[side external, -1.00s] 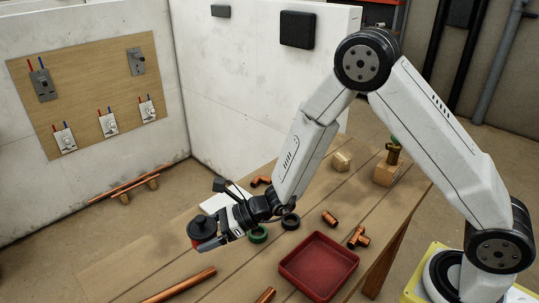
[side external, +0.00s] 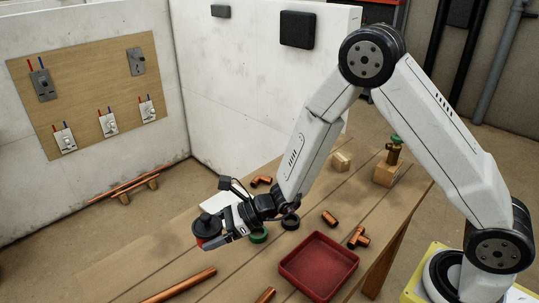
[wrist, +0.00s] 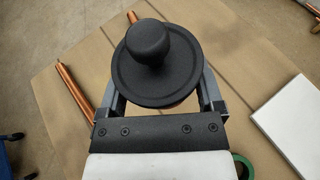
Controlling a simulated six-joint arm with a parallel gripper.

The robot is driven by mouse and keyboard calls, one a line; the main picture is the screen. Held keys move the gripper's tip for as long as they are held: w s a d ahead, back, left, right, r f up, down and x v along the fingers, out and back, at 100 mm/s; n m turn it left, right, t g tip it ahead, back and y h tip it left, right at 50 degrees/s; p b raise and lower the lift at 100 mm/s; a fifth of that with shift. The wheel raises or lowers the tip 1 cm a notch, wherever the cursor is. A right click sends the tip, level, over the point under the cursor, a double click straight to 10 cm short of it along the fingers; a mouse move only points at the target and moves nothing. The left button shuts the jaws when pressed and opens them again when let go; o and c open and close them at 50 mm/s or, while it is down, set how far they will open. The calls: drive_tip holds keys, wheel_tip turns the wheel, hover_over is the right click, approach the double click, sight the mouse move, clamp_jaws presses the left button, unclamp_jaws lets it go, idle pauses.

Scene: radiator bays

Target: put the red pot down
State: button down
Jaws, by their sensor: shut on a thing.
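The red pot (side external: 207,243) has a black lid with a round knob and sits between the jaws of my gripper (side external: 213,242). In the side view only a strip of its red side shows under the lid. In the wrist view the black lid (wrist: 153,65) hides nearly all of the pot's body, and the gripper's fingers (wrist: 162,92) lie on either side of it. My gripper is shut on the pot above the left part of the wooden table (side external: 225,275). I cannot tell how far the pot's base is from the tabletop.
A red tray (side external: 318,265) stands right of the gripper. A copper pipe (side external: 180,285) lies in front. A green tape roll (side external: 258,236), a black roll (side external: 291,222) and copper fittings (side external: 358,237) lie nearby. A white sheet or block (wrist: 290,120) is right in the wrist view.

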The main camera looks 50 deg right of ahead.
drive_tip(key=s+d, duration=0.4)
drive_tip(key=d, duration=0.9)
drive_tip(key=s+d, duration=0.4)
drive_tip(key=d, duration=0.9)
drive_tip(key=s+d, duration=0.6)
drive_tip(key=s, duration=0.2)
drive_tip(key=w+f, duration=0.1)
drive_tip(key=w, duration=0.2)
drive_tip(key=w+d+f, duration=0.1)
drive_tip(key=w, duration=0.2)
drive_tip(key=w+f, duration=0.1)
drive_tip(key=w, duration=0.1)
drive_tip(key=shift+w+d+f, duration=0.3)
drive_tip(key=shift+w+d, duration=0.1)
hover_over(312, 208)
drive_tip(key=s, duration=0.2)
drive_tip(key=f, duration=0.4)
drive_tip(key=shift+w+f, duration=0.1)
drive_tip(key=shift+w, duration=0.15)
drive_tip(key=shift+w+d+f, duration=0.1)
drive_tip(key=shift+w+f, duration=0.4)
drive_tip(key=shift+f, duration=0.1)
drive_tip(key=shift+f, duration=0.1)
drive_tip(key=shift+w+f, duration=0.15)
drive_tip(key=shift+w, duration=0.05)
drive_tip(key=shift+f, duration=1.6)
